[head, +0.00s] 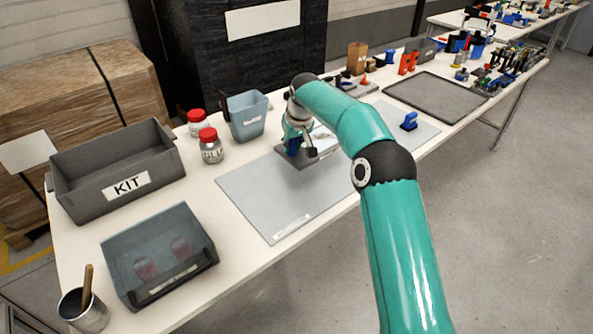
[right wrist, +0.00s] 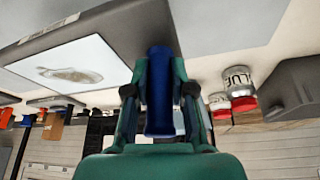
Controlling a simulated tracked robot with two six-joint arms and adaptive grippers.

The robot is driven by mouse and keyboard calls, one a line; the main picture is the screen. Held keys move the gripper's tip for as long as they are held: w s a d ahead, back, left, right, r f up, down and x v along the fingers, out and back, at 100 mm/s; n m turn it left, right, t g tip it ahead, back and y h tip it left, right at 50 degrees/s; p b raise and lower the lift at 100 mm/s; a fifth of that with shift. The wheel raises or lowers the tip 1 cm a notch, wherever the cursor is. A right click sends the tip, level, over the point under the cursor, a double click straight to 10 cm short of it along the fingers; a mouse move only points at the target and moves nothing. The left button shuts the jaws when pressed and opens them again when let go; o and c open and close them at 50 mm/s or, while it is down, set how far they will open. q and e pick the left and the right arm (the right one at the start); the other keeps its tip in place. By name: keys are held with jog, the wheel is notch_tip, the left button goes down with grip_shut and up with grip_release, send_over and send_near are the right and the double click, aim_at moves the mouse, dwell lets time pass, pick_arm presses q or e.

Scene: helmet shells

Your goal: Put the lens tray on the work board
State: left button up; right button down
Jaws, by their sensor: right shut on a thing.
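The lens tray (head: 304,162) is a flat dark grey plate with a white inset, partly hidden by my right arm in the head view. In the right wrist view the lens tray (right wrist: 112,48) carries a clear, lens-like piece on its white inset. A blue upright grip (right wrist: 160,95) stands at its edge. My right gripper (head: 293,148) is shut on this blue grip. The tray is over the light grey work board (head: 265,205); I cannot tell whether it touches the board. My left gripper is out of view.
A KIT bin (head: 82,196), a clear dark bin (head: 125,245), red-lidded jars (head: 211,152) and a blue-grey bin (head: 246,128) stand left. A blue part (head: 409,122) sits at the board's right end. A dark empty tray (head: 435,95) lies beyond. The board's front left is clear.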

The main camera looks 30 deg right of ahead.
notch_tip(320, 180, down, 8)
jog(key=shift+f, duration=0.1)
jog(key=c, duration=1)
grip_release()
jog(key=b+v, duration=0.1)
jog(key=v, duration=1.1)
jog(key=shift+s, duration=0.1)
